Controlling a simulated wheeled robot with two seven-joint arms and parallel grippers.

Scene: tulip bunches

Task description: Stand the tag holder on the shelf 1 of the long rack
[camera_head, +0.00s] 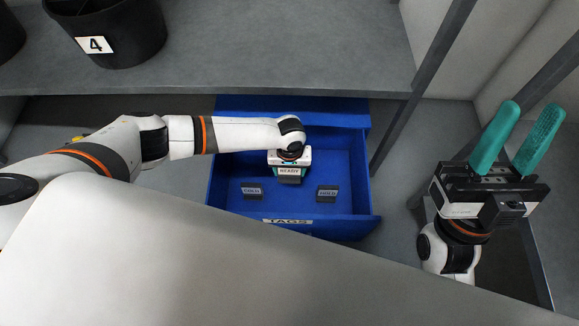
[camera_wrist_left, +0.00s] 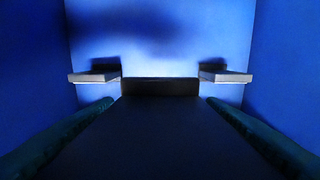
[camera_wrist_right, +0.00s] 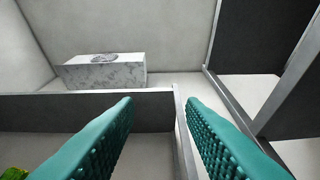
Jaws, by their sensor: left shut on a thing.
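My left gripper (camera_head: 289,168) reaches down into the blue drawer and is shut on a dark tag holder (camera_head: 289,179) with a white label that seems to read READY. In the left wrist view the held tag holder (camera_wrist_left: 160,130) is a dark block between the teal fingers. Two other dark tag holders, a left one (camera_head: 253,193) and a right one (camera_head: 327,193), stand in the drawer, their labels too small to read surely. My right gripper (camera_head: 530,108) is open and empty at the right, fingers pointing up in the head view. No shelf marked 1 is readable.
The open blue drawer (camera_head: 352,219) carries a TAGS label on its front. Above it is a grey shelf (camera_head: 280,50) with a black bucket (camera_head: 120,35) marked 4. Grey metal posts (camera_head: 425,80) stand at the right. The right wrist view shows a marbled block (camera_wrist_right: 105,74).

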